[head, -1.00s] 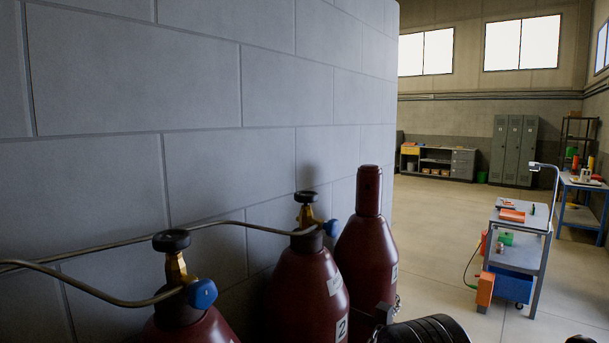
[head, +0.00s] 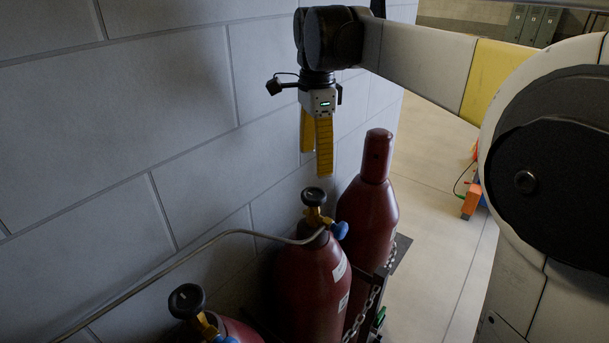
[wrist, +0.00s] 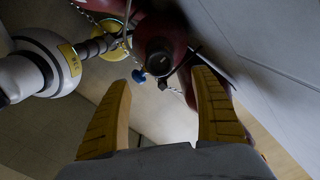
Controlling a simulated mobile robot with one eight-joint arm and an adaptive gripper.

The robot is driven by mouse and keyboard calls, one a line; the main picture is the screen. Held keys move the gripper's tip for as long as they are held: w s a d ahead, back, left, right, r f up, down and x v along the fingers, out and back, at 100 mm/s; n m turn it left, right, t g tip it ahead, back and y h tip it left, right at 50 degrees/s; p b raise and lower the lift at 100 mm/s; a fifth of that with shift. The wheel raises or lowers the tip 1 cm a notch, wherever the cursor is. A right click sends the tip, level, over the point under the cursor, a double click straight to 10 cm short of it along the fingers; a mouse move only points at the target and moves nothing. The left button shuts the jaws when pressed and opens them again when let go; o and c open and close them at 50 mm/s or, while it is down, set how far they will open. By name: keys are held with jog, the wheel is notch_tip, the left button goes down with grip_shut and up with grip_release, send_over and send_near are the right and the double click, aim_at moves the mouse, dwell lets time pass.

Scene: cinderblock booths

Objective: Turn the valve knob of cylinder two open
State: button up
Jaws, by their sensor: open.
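Cylinder two (head: 310,285) is the middle dark red gas cylinder by the wall. Its black round valve knob (head: 313,196) sits on a brass valve, with a blue fitting (head: 339,230) on the right side. My gripper (head: 317,160) hangs fingers-down above this knob, with its yellow fingers apart and empty. A clear gap shows between the fingertips and the knob. In the wrist view a dark round knob (wrist: 158,63) on a red cylinder shows between and beyond the open fingers, with a blue fitting (wrist: 138,75) beside it.
A capped red cylinder (head: 367,215) stands to the right. Another cylinder with a black knob (head: 186,301) is at lower left. A metal pipe (head: 170,270) runs to the valve. The block wall (head: 130,120) is close behind, and a chain (head: 366,312) runs in front.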

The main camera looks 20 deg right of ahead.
aim_at(315, 193)
notch_tip(315, 193, down, 10)
jog(key=shift+r+p, duration=0.15)
jog(key=shift+p, duration=0.15)
jog(key=c, duration=1.2)
